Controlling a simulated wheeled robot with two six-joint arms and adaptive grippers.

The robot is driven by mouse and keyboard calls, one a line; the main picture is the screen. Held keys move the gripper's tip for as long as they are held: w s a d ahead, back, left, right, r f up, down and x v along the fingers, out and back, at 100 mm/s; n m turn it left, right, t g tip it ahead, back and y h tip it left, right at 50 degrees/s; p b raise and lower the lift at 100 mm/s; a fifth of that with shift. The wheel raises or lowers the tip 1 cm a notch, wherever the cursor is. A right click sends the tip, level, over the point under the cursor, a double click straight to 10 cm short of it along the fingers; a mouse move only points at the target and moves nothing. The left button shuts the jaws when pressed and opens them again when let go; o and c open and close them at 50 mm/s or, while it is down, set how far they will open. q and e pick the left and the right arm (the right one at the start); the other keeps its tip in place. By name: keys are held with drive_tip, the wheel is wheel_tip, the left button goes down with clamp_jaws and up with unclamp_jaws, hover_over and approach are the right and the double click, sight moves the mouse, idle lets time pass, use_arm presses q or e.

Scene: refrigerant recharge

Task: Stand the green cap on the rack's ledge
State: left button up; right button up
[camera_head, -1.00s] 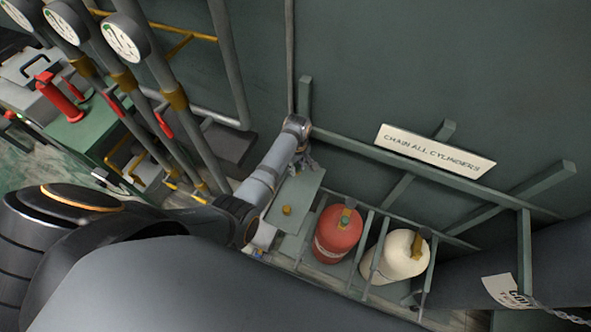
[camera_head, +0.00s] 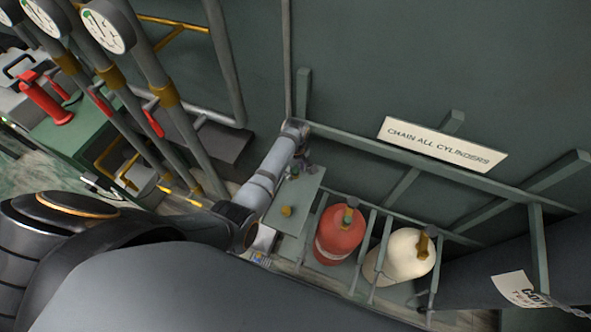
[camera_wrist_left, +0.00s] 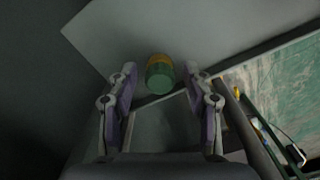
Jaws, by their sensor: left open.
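A yellow piece (camera_head: 286,211) sits further forward on the ledge. My right gripper is not in view.
A red cylinder (camera_head: 339,238) and a cream cylinder (camera_head: 409,256) stand in the rack's bays right of the ledge. Rack rails (camera_head: 350,142) run along the wall. Grey pipes with gauges (camera_head: 108,27) and a green bench (camera_head: 70,130) stand at left.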

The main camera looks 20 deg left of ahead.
sight(295, 170)
use_arm(q)
drive_tip(key=shift+r, duration=0.25)
wheel_tip(295, 170, up, 12)
drive_tip(key=p, duration=0.1)
drive_tip(key=shift+p, duration=0.35)
drive_tip(key=shift+f, duration=0.1)
